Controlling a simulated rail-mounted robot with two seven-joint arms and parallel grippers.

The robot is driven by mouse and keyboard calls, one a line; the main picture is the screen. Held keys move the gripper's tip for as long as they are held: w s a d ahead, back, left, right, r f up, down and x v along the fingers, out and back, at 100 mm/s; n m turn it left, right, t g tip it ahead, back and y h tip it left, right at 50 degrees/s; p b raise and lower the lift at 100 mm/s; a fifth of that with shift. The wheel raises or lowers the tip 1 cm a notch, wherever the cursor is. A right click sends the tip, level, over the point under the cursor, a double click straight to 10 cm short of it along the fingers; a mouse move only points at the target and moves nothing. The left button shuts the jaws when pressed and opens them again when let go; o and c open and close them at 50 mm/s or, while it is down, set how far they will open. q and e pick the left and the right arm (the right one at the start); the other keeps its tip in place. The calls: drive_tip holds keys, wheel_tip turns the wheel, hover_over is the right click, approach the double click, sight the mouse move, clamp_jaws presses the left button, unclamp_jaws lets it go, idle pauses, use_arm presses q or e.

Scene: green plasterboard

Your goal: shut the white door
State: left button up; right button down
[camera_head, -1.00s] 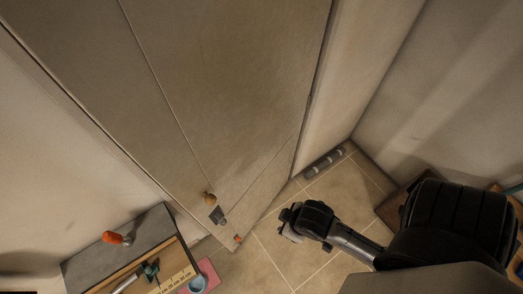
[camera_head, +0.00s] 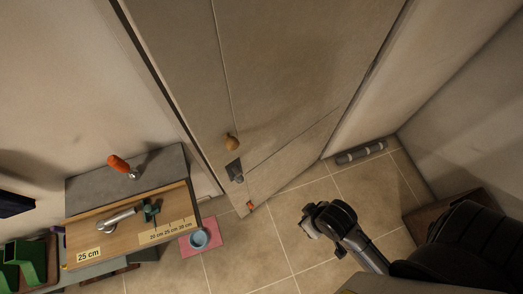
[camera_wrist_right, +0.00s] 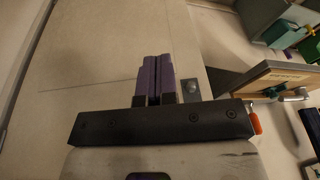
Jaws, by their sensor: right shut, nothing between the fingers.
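The white door (camera_head: 285,60), pale tan in this light, fills the upper middle of the head view. It has a round brown knob (camera_head: 232,143) and a dark metal plate (camera_head: 234,170) near its lower left edge. I cannot tell exactly how far it stands open. My right gripper (camera_head: 308,224) is to the right of and below the knob in the head view, apart from it. In the right wrist view its purple fingers (camera_wrist_right: 154,78) are shut and empty, with the door's pale face (camera_wrist_right: 100,70) beyond and a metal plate (camera_wrist_right: 190,87) beside the fingertips. My left gripper is not in view.
A blue cup (camera_head: 199,238) is on a pink mat (camera_head: 187,248). A grey roll (camera_head: 360,153) lies by the wall. Tiled floor (camera_head: 270,235) is clear between.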

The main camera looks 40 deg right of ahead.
wheel_tip(320, 180, down, 5)
drive_tip(key=t+b, duration=0.1)
drive_tip(key=b, duration=0.1)
drive_tip(key=m+t, duration=1.4)
drive_tip(key=m, duration=0.5)
approach(256, 139)
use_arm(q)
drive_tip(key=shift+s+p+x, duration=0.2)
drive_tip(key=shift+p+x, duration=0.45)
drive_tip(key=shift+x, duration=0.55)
use_arm(e)
drive_tip(key=shift+h, duration=0.4)
drive_tip(key=w, duration=0.7)
drive_tip(key=shift+w+a, duration=0.25)
drive_tip(key=shift+a, duration=0.1)
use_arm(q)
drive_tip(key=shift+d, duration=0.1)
